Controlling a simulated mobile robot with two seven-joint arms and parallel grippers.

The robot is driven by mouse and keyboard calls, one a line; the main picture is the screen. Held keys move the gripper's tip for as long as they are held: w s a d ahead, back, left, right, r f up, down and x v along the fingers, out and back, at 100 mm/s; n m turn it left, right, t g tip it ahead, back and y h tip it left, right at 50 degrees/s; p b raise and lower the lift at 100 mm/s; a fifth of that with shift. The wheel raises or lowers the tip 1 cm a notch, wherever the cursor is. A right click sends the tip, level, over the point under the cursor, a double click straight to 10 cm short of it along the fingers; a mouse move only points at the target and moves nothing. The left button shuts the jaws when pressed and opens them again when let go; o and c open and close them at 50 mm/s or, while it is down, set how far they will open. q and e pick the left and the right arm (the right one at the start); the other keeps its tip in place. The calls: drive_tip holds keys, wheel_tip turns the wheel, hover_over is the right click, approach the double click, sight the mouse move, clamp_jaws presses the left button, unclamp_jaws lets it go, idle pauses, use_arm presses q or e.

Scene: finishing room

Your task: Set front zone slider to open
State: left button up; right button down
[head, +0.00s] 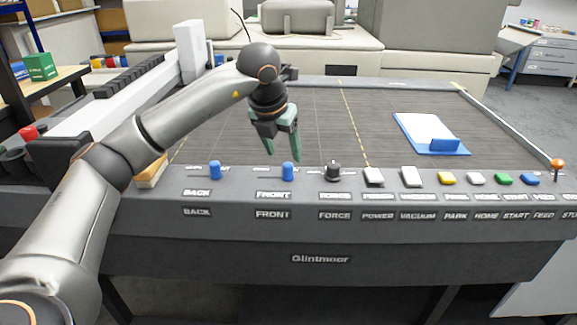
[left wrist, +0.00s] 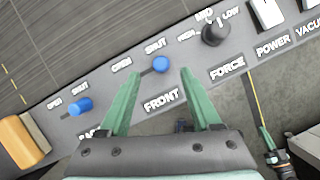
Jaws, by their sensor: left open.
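The front zone slider has a blue knob (head: 288,171) on the console strip above the FRONT label. In the left wrist view the knob (left wrist: 161,64) stands at the SHUT side, with the OPEN marking to its left. My left gripper (head: 283,155) is open and empty, pointing down over the table edge just behind the knob. In the left wrist view its green fingertips (left wrist: 160,74) frame the knob from either side; I cannot tell whether they touch it. Part of what looks like my right gripper (left wrist: 268,142) shows at the lower right there.
The blue BACK knob (head: 215,169) is to the left, with a wood-toned block (head: 151,172) beyond it. The black FORCE dial (head: 333,171) is close on the right, then the POWER button (head: 374,177) and several others. A blue-and-white piece (head: 425,132) lies on the table.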

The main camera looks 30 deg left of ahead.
sight(287, 164)
use_arm(q)
drive_tip(key=x, duration=0.6)
drive_tip(key=shift+w+f, duration=0.15)
drive_tip(key=shift+c, duration=0.2)
clamp_jaws()
idle(1.1)
